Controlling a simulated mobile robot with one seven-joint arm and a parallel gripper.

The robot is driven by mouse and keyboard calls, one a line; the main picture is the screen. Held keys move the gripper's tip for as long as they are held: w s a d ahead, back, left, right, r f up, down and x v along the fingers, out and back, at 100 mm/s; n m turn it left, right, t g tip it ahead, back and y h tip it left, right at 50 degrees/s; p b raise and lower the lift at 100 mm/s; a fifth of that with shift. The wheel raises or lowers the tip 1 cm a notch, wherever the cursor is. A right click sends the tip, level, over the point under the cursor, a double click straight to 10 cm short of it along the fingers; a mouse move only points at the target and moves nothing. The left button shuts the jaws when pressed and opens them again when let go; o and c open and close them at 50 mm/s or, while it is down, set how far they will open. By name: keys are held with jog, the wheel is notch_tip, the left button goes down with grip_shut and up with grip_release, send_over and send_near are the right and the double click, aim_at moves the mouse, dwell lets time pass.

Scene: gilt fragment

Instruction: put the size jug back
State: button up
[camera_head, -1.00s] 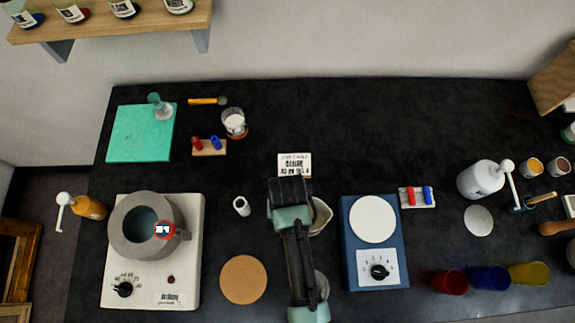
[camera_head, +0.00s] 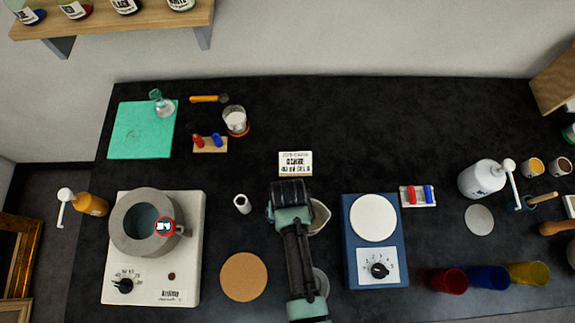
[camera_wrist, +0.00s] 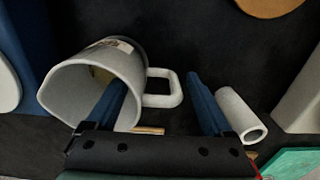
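The pale grey jug, likely the size jug, shows its spout beside my arm in the head view (camera_head: 319,216); my arm hides most of it. No grip on the handle shows.
A heater with a grey pot (camera_head: 128,225) stands at the left. A blue scale (camera_head: 352,262) stands to the right. A card (camera_head: 296,162) stands behind. The back middle counter is clear.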

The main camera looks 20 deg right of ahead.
notch_tip(320, 180, up, 12)
jog(key=shift+f, duration=0.1)
jog(key=w+a+r+n+t, duration=0.1)
jog(key=w+r+t, duration=0.8)
jog(key=w+r, duration=1.05)
jog(key=w+a+r+t, duration=0.1)
jog(key=w+r+t, duration=0.15)
jog(key=r, duration=0.55)
jog(key=w+r+t, duration=0.1)
jog(key=r+t, duration=0.3)
jog(key=r, duration=0.5)
jog(key=s+a+r+t, duration=0.1)
jog(key=s+r+t, duration=0.3)
jog(key=r, duration=0.7)
jog(key=s+a+r+n+t, duration=0.1)
jog(key=s+r+t, duration=0.3)
jog(key=r, duration=0.7)
jog(key=s+a+r+n+t, duration=0.1)
jog(key=s+r+t, duration=0.3)
jog(key=r, duration=0.6)
jog(key=shift+s+r, duration=0.4)
jog(key=shift+s, duration=0.25)
